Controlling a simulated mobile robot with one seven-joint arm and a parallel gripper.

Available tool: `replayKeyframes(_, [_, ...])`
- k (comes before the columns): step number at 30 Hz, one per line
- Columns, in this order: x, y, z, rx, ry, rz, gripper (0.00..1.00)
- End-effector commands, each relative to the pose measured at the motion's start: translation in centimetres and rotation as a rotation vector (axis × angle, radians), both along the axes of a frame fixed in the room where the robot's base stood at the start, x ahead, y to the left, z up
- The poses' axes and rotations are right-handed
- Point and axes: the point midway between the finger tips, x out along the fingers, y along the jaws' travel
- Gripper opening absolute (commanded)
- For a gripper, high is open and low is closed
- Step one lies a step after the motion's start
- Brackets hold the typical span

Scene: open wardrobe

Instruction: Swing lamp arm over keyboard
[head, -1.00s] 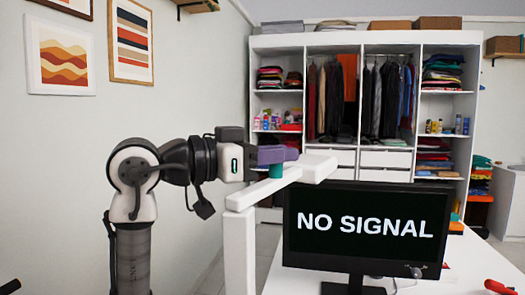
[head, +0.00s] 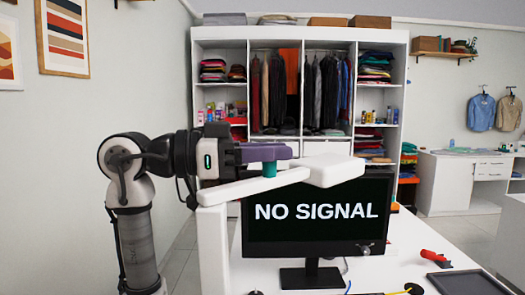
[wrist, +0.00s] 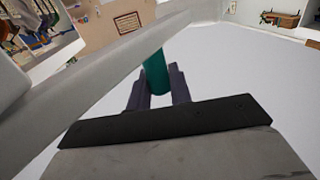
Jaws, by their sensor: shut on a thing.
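The white lamp has an upright post (head: 213,250), a slanted lamp arm (head: 235,190) and a block-shaped head (head: 333,170) in the head view. The head overlaps the top of the monitor (head: 318,215). A teal handle (head: 269,169) stands on the lamp arm. My gripper (head: 275,153), with purple fingers, is shut on this handle. In the wrist view the fingers (wrist: 160,90) close around the teal handle (wrist: 156,72), and the white lamp arm (wrist: 100,85) crosses in front. I cannot make out a keyboard for certain.
The monitor stands on the white desk. A dark flat object (head: 468,283) and a red tool (head: 435,256) lie at the desk's right. Cables show at the front edge. An open wardrobe (head: 300,30) stands behind.

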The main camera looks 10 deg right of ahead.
Motion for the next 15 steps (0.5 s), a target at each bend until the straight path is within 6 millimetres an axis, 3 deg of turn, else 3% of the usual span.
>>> replayKeyframes(15, [-0.64,-0.27,-0.09,0.005,-0.002,-0.001,0.0])
